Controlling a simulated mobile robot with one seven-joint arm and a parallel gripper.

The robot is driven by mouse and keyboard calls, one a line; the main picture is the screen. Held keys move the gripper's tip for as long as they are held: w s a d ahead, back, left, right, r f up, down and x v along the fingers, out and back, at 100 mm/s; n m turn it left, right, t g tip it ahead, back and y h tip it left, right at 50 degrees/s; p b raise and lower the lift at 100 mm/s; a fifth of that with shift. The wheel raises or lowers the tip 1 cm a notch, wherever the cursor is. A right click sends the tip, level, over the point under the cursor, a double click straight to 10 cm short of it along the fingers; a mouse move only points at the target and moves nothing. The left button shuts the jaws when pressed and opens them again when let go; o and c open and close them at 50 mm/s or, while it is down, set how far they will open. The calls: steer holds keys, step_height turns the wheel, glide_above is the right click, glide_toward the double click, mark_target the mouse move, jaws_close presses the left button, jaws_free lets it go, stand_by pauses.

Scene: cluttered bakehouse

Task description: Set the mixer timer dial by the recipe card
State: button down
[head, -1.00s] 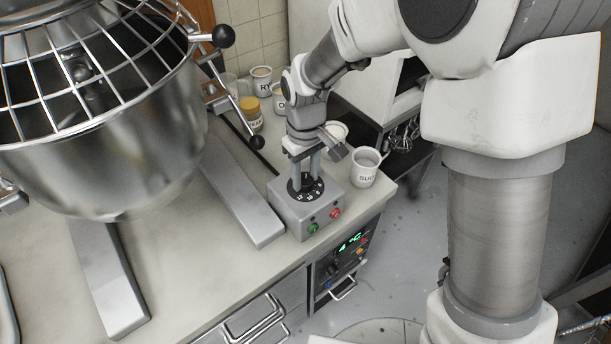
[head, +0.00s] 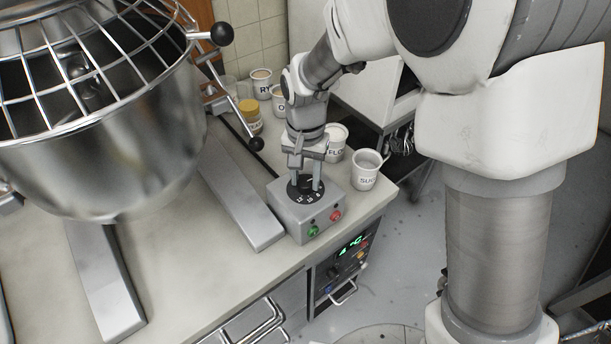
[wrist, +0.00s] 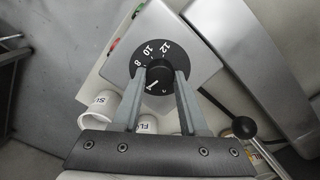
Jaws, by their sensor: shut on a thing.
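The timer box (head: 284,215) is grey and stands near the bench corner, with a green and a red button on its front. On its top is a black dial plate (wrist: 147,45) with white numbers; 8, 10 and 12 are readable in the wrist view. My gripper (head: 306,188) points down at the dial, its fingers shut on the black knob (wrist: 158,76) at the plate's centre. A white mark on the knob points to the lower left in the wrist view, away from the readable numbers. The fingers hide part of the plate. No recipe card is in view.
The steel mixer bowl (head: 100,150) with its wire guard fills the left. A ball-ended lever (head: 240,120) is behind the box. Labelled mugs, including the sugar mug (head: 365,172) and the flour mug (head: 336,150), stand close behind and right. Bare bench (head: 185,270) lies in front.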

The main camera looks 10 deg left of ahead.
mark_target(306, 182)
steer(key=shift+m, duration=1.9)
steer(key=shift+c, duration=2.2)
jaws_free()
step_height(306, 182, up, 18)
steer(key=p, duration=0.1)
steer(key=shift+f, duration=0.25)
